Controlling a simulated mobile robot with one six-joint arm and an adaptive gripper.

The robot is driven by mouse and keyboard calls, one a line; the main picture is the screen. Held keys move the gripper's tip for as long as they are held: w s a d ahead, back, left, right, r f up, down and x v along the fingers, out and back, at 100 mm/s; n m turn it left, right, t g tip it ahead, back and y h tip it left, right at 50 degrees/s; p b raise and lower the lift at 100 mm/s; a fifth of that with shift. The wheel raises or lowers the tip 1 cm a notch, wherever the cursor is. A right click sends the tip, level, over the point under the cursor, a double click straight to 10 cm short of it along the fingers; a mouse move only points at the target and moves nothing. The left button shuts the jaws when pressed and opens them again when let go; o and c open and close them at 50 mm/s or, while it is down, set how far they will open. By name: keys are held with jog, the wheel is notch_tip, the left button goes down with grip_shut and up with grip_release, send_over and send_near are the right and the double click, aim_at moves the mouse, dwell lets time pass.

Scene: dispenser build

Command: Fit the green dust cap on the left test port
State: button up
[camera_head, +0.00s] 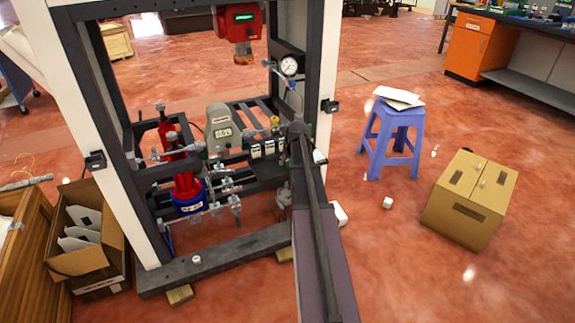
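My arm reaches from the bottom edge into the front of the dispenser frame (160,215). My gripper (300,135) is at its far end, small and dark against the machine, and I cannot make out its fingers or whether it holds anything. I cannot pick out the green dust cap. Small metal valves and fittings (236,206) hang on the lower pipework, left of my arm. I cannot tell which is the left test port. My arm hides part of the machine's right side.
A red unit (238,22), a pressure gauge (289,66) and a grey meter (221,130) are on the machine. A blue stool (388,140) and a cardboard box (465,205) stand to the right, an open carton (118,255) to the left. Bare floor lies between stool and box.

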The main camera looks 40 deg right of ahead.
aim_at(288, 160)
jog(key=c, duration=0.5)
jog(key=shift+o, duration=0.2)
jog(key=shift+r, duration=0.1)
jog(key=shift+r+p, duration=2.7)
jog(key=shift+p, duration=0.1)
jog(key=shift+d, duration=0.1)
